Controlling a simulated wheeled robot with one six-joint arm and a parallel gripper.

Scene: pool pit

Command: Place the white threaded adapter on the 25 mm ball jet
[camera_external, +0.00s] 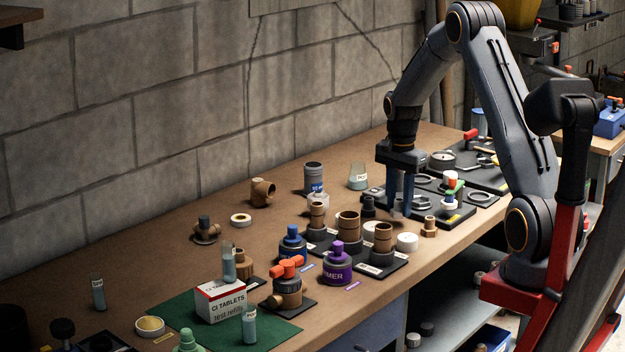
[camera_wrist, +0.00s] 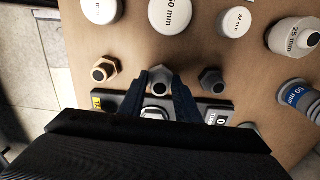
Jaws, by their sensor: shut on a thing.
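The white threaded adapter (camera_wrist: 161,79) shows in the wrist view as a pale hex fitting with a dark bore, between my fingertips. My gripper (camera_wrist: 160,86) is shut on it. In the external view my gripper (camera_external: 402,207) points straight down at the near edge of a black tray, and its fingers hide the adapter. I cannot tell whether the adapter touches the bench. The black tray (camera_external: 440,222) carries round fittings, and its edge (camera_wrist: 205,103) shows behind my fingers in the wrist view. No label identifies the 25 mm ball jet on it; my wrist hides part of it.
A tan hex fitting (camera_wrist: 104,69) and a dark one (camera_wrist: 212,80) stand close on either side of my fingers. A white cap (camera_external: 407,242) and brown pipe fittings (camera_external: 348,226) stand nearby.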

